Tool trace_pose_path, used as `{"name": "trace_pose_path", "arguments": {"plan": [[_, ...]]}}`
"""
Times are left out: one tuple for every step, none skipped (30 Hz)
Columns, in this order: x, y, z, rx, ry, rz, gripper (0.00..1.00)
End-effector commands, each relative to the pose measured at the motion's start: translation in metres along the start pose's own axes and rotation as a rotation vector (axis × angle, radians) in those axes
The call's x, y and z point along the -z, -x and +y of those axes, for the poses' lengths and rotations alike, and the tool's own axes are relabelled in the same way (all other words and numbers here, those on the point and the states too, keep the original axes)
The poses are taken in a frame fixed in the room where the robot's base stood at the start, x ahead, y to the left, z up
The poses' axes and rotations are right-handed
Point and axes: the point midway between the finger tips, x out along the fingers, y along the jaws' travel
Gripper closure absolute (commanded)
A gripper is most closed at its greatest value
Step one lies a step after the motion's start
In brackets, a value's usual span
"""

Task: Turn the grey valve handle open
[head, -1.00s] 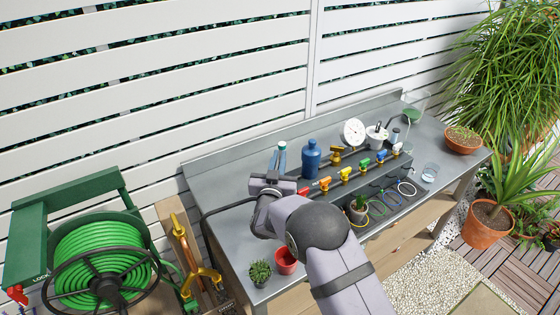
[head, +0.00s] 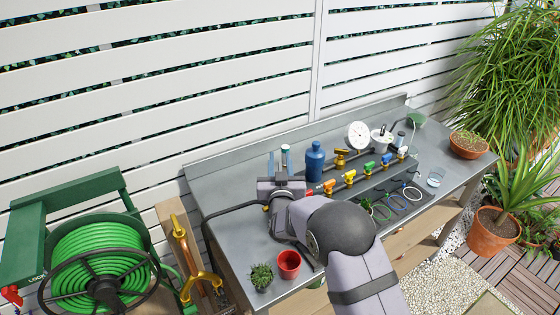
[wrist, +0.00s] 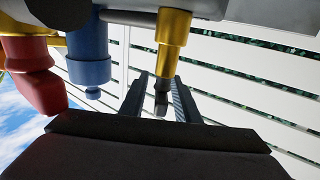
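Several coloured valve handles stand in a row on the bench. At the row's right end, a pale handle (head: 403,152) looks grey or white in the head view. My gripper (head: 279,154) is at the left end of the row, well away from that handle, left of the blue bottle (head: 315,162). In the wrist view my gripper (wrist: 160,102) is open, with its two dark fingers apart. A brass-coloured cylinder (wrist: 172,38) with a dark grey tip shows between them. I cannot tell whether it is between the fingers or beyond them, or whether it belongs to a valve.
A red pot (head: 289,265) and a small cactus (head: 262,277) stand at the bench's front left. A dark hose (head: 232,208) runs along the left side. A white round head (head: 358,135) stands behind the valves. A green hose reel (head: 100,265) is left of the bench.

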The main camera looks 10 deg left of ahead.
Motion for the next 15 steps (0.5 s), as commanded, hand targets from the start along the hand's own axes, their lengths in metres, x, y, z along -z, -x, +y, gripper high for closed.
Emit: {"name": "trace_pose_path", "arguments": {"plan": [[-0.001,0.0,0.0,0.0,0.0,-0.001,0.71],[-0.001,0.0,0.0,0.0,0.0,-0.001,0.71],[-0.001,0.001,0.0,0.0,0.0,-0.001,0.71],[-0.001,0.001,0.0,0.0,0.0,-0.001,0.71],[-0.001,0.002,0.0,0.0,0.0,-0.001,0.71],[-0.001,0.004,0.0,0.0,0.0,0.0,0.71],[-0.001,0.005,0.0,0.0,0.0,0.0,0.71],[-0.001,0.007,0.0,0.0,0.0,0.0,0.71],[-0.002,0.01,0.0,0.0,0.0,-0.001,0.71],[-0.002,0.013,0.0,0.0,0.0,-0.001,0.71],[-0.002,0.015,0.0,0.0,0.0,-0.001,0.71],[-0.002,0.02,0.0,0.0,0.0,-0.001,0.71],[-0.002,0.023,0.0,0.0,0.0,-0.001,0.71],[-0.002,0.027,0.0,0.0,-0.001,0.0,0.71],[-0.002,0.032,-0.001,0.001,-0.001,-0.001,0.71]]}}
